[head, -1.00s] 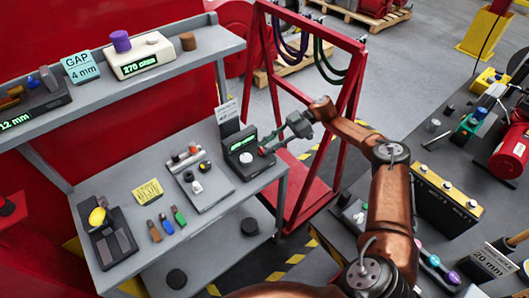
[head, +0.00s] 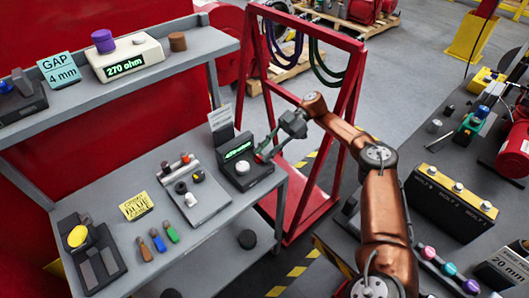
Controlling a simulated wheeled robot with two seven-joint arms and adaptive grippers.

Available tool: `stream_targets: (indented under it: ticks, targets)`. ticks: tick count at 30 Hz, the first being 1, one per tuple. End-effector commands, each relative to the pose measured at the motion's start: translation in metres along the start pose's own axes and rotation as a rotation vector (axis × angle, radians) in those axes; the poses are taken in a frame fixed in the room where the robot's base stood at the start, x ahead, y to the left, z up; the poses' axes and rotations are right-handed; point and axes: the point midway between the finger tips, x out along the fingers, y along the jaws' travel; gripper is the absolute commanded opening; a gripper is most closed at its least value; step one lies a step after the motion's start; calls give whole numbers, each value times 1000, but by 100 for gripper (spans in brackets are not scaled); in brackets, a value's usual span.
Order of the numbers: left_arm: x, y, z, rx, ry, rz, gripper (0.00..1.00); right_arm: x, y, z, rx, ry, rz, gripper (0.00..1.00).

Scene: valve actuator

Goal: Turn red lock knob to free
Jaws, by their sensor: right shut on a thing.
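A black box with a lit green display (head: 238,149) and a pale round knob (head: 243,167) on top stands at the right end of the grey workbench. My right gripper (head: 262,156) reaches in from the right to the right side of this box. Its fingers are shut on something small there. The red lock knob is not clear to see; the fingers cover that spot, so I cannot tell its angle. The display text is too small to read surely. My left gripper is not in view.
A white card (head: 220,118) stands behind the box. A grey tray (head: 195,192) with small parts lies to its left. A red frame (head: 345,130) with hanging cables stands behind my right arm. A dark table (head: 425,150) with equipment is on the right.

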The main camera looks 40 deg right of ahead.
Motion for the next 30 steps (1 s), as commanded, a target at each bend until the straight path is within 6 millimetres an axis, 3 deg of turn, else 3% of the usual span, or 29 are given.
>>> stream_targets:
  ticks: [8,17,23,30]
  targets:
    - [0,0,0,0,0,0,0,1,0,0,0,0,-1,42]
    - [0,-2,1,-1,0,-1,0,0,0,-2,-1,0,0,42]
    - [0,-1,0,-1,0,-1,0,-10,0,-25,-4,0,1,42]
    - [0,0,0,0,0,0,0,-28,0,-67,-4,1,0,42]
